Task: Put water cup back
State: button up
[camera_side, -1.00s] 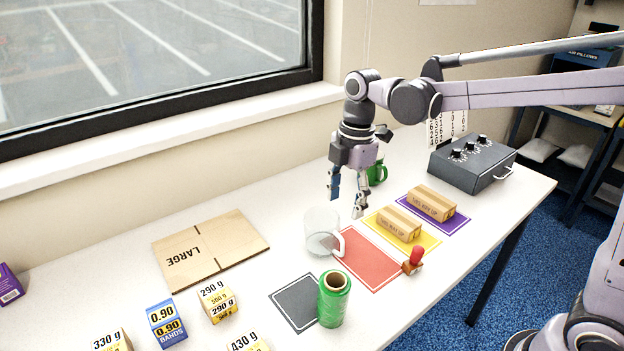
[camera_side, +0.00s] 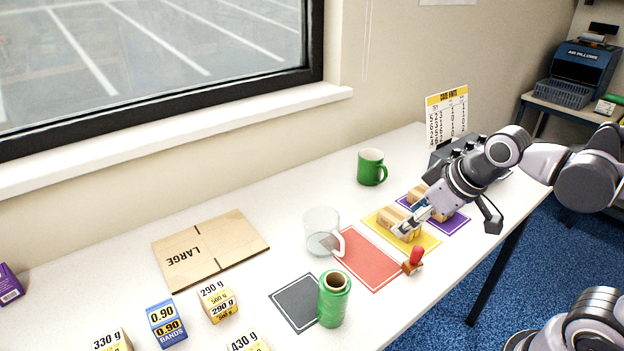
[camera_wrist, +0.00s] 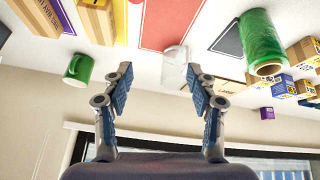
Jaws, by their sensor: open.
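A clear glass cup (camera_side: 321,232) with a handle stands upright on the white table, beside the left edge of the red mat (camera_side: 368,258). It also shows in the wrist view (camera_wrist: 174,68), beyond my fingers. A green mug (camera_side: 371,167) stands upright near the wall; the wrist view shows it at the left (camera_wrist: 78,69). Which of the two is the water cup is not marked.
Small cartons (camera_side: 399,223) sit on the yellow mat (camera_side: 428,243) and purple mat (camera_side: 457,224). A red-handled stamp (camera_side: 415,261), green film roll (camera_side: 333,298) and dark mat (camera_side: 293,302) are in front. A flat LARGE carton (camera_side: 211,247) lies left. A control box (camera_side: 445,153) stands behind my arm.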

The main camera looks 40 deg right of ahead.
jog(key=m, duration=0.1)
jog(key=s+f+m+t, duration=0.1)
jog(key=shift+s+d+f+m, duration=0.2)
jog(key=shift+s+d+m, duration=0.05)
jog(key=shift+d+m, duration=0.1)
